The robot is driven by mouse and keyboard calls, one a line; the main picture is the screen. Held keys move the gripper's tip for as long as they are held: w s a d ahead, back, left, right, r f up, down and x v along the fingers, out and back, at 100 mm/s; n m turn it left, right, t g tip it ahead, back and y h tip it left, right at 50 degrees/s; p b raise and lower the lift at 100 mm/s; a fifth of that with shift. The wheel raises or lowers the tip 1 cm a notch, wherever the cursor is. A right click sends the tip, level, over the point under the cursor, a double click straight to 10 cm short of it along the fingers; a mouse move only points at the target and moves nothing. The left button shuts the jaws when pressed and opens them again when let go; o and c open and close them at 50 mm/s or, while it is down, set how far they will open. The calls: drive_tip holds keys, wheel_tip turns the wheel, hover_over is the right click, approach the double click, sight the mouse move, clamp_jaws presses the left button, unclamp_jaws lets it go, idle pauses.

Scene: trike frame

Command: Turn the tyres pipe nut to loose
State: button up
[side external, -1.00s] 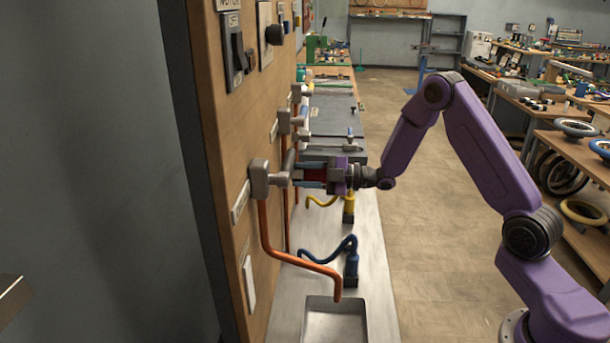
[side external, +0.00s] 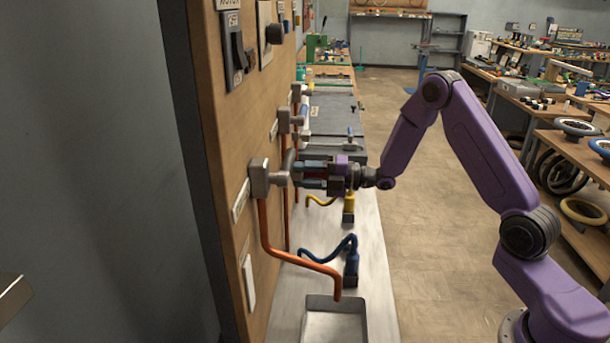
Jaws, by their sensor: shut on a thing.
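A row of grey pipe fittings with orange pipes runs along the wooden wall board. The nearest grey fitting (side external: 259,178) has a grey nut (side external: 281,179) sticking out towards my gripper. My gripper (side external: 300,176) reaches in level from the right, its fingers pointing at the board. It is shut on the grey nut part at the front of this fitting; the fingers and the view angle hide most of the contact. The labels on the board are too small to read, so I cannot tell from writing which nut is the tyres one.
An orange pipe (side external: 268,235) bends down from the nearest fitting over a metal basin (side external: 335,318). A blue hose (side external: 330,249) and a yellow hose (side external: 322,202) lie below my gripper. More fittings (side external: 291,120) stand close behind.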

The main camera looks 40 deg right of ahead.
drive_tip(key=shift+w+a+r, duration=0.1)
drive_tip(key=shift+a, duration=0.2)
drive_tip(key=o, duration=1)
drive_tip(key=shift+o, duration=0.2)
drive_tip(key=shift+d, duration=0.1)
drive_tip(key=v, duration=1.7)
drive_tip(key=shift+d, duration=0.2)
